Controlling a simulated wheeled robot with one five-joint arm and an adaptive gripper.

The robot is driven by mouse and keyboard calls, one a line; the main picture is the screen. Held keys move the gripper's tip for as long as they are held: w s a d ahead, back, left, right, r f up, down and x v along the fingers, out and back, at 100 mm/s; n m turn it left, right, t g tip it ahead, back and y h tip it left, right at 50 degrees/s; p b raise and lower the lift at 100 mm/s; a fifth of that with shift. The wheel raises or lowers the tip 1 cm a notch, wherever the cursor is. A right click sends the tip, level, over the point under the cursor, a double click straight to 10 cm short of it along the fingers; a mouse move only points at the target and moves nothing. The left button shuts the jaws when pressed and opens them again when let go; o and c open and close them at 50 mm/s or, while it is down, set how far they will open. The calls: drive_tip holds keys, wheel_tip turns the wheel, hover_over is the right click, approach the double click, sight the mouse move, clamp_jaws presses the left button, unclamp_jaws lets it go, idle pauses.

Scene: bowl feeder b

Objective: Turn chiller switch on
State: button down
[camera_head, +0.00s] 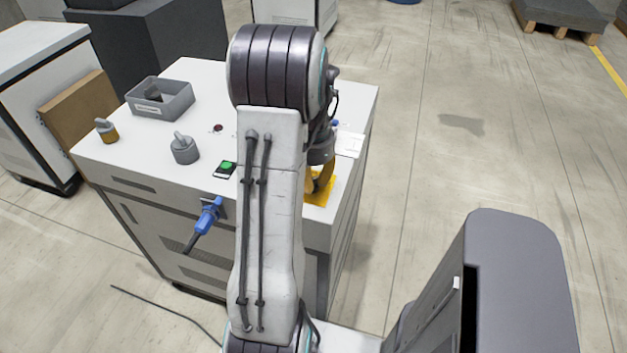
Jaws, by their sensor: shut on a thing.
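A white cabinet (203,88) stands in front of me, with several controls on its top. My gripper (319,184) points down at a yellow plate (328,194) at the cabinet's right front corner. Its jaws are shut on what looks like a switch on this plate. The handle is mostly hidden by the jaws and my arm, so its angle cannot be told. A grey knob (184,152) and a green button on a dark base (226,168) stand left of my arm. No label naming the chiller is readable.
A grey tray (160,99) and a brown-based knob (107,131) are at the cabinet top's left. A blue plug (208,217) with a cable sticks out of the front. A cardboard-coloured panel (80,107) leans at the left. The floor at right is mostly clear.

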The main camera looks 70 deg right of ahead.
drive_tip(key=shift+a+m, duration=0.1)
drive_tip(key=shift+m, duration=0.8)
drive_tip(key=c, duration=1.1)
unclamp_jaws()
drive_tip(key=shift+o, duration=0.2)
wheel_tip(320, 180, up, 12)
